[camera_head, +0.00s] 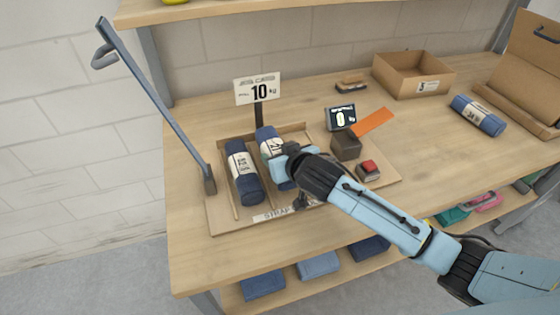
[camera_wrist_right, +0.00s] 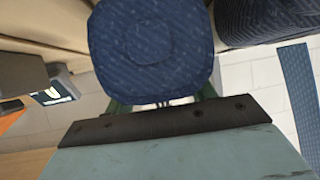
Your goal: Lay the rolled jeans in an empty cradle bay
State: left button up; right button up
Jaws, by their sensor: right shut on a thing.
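A rolled pair of jeans with a white paper band (camera_head: 270,147) is at the second bay of the cradle (camera_head: 225,222). My right gripper (camera_head: 284,172) is over its near end and shut on it. The blue end of this roll (camera_wrist_right: 150,45) fills the upper middle of the right wrist view. I cannot tell whether the roll rests on the cradle floor. Another banded roll (camera_head: 243,172) lies in the bay to its left, and it also shows in the right wrist view (camera_wrist_right: 262,18). My left gripper is not in view.
A small display (camera_head: 341,117), a brown block (camera_head: 346,146) and a red button (camera_head: 369,168) are to the right. One more roll (camera_head: 478,115) lies at the far right near a cardboard box (camera_head: 412,75). A metal bar (camera_head: 150,90) leans at the left.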

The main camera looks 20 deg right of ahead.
notch_tip(320, 180, down, 2)
jog(key=o, duration=1.2)
jog(key=shift+f, duration=0.15)
jog(key=shift+o, duration=0.2)
jog(key=shift+r, duration=0.2)
jog(key=shift+s, duration=0.3)
jog(key=p+v, duration=0.1)
jog(key=v, duration=1)
jog(key=shift+s, duration=0.15)
jog(key=shift+d+r, duration=0.1)
